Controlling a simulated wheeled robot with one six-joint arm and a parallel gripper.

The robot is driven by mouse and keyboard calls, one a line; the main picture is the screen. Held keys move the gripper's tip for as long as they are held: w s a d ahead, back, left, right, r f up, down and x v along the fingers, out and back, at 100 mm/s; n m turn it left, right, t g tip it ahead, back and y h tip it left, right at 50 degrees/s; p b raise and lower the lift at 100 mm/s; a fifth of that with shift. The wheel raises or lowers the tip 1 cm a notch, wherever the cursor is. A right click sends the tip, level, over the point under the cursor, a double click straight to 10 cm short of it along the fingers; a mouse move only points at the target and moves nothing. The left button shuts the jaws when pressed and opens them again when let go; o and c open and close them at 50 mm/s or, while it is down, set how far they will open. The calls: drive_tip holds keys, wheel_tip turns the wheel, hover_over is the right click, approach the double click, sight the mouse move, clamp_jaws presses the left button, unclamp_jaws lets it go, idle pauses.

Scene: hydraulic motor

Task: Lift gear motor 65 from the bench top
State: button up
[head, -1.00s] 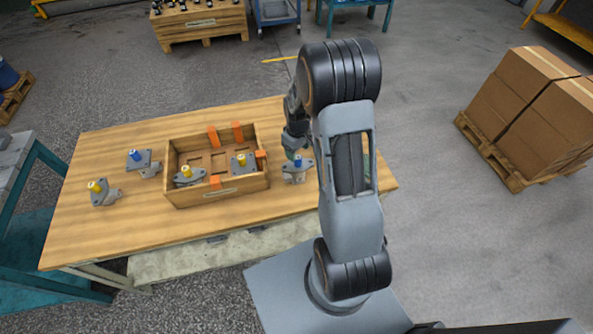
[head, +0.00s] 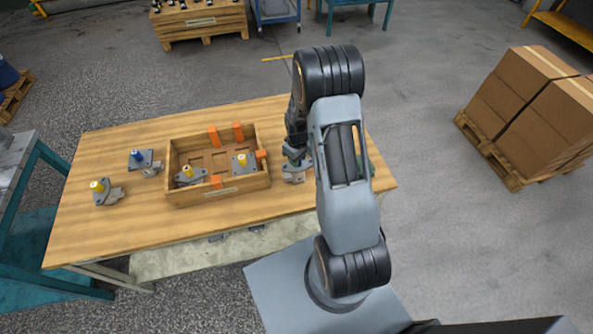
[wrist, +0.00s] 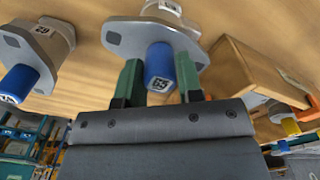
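In the head view my gripper (head: 296,158) is right over the motor.
Another blue-capped motor (wrist: 40,55) stands close by at left in the wrist view. The wooden crate (head: 219,190) holds two yellow-capped motors and orange blocks. A blue-capped motor (head: 144,162) and a yellow-capped motor (head: 105,192) stand at the bench's left.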

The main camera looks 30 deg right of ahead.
clamp_jaws()
drive_tip(key=shift+w, duration=0.1)
idle(0.8)
